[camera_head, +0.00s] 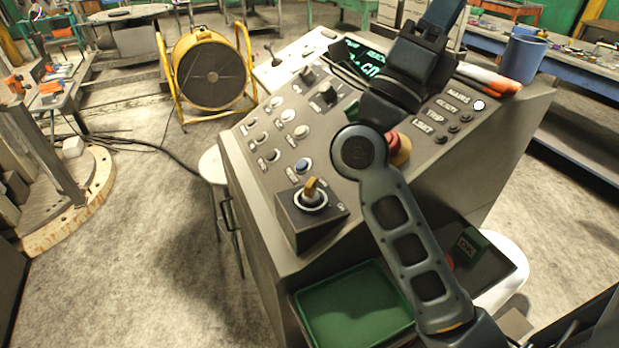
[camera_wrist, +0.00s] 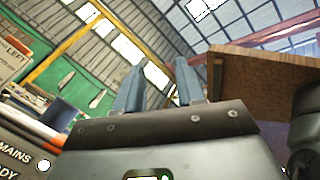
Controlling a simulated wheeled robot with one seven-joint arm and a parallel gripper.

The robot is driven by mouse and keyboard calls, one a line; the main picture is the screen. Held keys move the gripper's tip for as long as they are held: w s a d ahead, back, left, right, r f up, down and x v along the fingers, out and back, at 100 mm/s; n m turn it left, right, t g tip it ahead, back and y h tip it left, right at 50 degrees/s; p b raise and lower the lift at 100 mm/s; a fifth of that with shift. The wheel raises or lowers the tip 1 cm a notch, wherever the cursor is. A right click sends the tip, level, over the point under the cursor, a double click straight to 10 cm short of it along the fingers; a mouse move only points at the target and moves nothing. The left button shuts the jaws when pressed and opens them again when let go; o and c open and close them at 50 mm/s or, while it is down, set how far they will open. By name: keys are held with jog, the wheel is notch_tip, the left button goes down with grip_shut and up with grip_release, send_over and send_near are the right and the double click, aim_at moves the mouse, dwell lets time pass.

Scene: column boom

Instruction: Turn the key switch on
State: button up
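The key switch (camera_head: 311,203) sits on a dark raised box at the front left corner of the sloped console, in the head view. A yellow-orange key (camera_head: 312,187) stands upright in its round collar. A small label, apparently ON, is at the right of the collar; the other markings are too small to read. In the wrist view my gripper (camera_wrist: 162,70) shows two blue-grey fingers spread apart with nothing between them. It points up toward the roof, away from the switch. The key switch is not in the wrist view.
The sloped console (camera_head: 262,185) carries several knobs and buttons, a green-lit display (camera_head: 362,57) and a red button (camera_head: 393,143). A green tray (camera_head: 352,308) is below the switch. My arm crosses the console to the right of the switch. A blue bin (camera_head: 522,58) stands behind.

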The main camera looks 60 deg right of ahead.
jog(key=s+d+f+m+g+y, duration=0.1)
jog(key=s+d+m+g+y, duration=0.1)
jog(key=d+m+g+y, duration=0.35)
jog(key=m+t+y, duration=0.2)
jog(key=t+y, duration=1.4)
jog(key=y, duration=0.5)
send_over(310, 183)
notch_tip(310, 183, down, 21)
jog(key=shift+f+p, duration=0.55)
jog(key=shift+f, duration=3.25)
grip_shut()
